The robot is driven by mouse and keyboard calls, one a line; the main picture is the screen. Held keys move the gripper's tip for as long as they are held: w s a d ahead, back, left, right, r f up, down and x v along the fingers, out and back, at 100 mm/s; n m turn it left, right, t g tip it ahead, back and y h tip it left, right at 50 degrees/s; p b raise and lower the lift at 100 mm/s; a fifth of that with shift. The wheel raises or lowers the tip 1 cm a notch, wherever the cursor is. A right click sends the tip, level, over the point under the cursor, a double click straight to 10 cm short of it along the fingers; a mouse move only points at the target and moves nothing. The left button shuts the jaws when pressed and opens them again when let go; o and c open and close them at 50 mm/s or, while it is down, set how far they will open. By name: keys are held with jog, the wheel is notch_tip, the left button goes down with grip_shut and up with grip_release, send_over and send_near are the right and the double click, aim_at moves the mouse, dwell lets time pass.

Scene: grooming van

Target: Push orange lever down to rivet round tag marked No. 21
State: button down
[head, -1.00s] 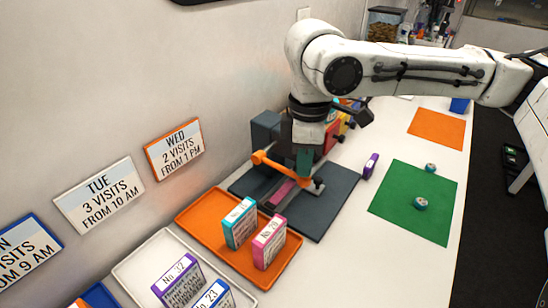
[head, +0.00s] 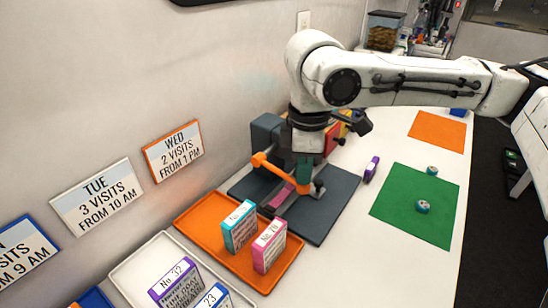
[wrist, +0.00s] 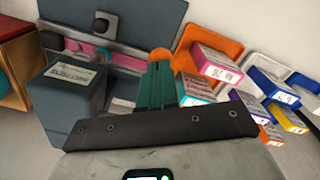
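The riveting press has a dark grey base (head: 333,203) and an upright block (head: 265,132) by the wall. Its orange lever (head: 272,166) slopes low over the base towards a dark knob (head: 318,188). My gripper (head: 304,176) points down, its green fingers close together at the lever's free end. In the wrist view the fingertips (wrist: 158,72) meet the lever's rounded orange end (wrist: 160,55), with nothing seen between them. A pink strip (head: 279,196) lies across the press under the lever; it also shows in the wrist view (wrist: 125,60). I cannot make out the round No. 21 tag.
An orange tray (head: 192,224) in front holds a teal box (head: 239,228) and a pink No. 20 box (head: 268,246). A white tray (head: 128,277) holds more boxes. A purple item (head: 371,168) stands right of the press. A green mat (head: 400,208) bears two small teal round items.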

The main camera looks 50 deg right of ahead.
notch_tip(320, 180, up, 13)
jog(key=p, duration=1.2)
jog(key=shift+p, duration=0.4)
jog(key=shift+f, duration=0.1)
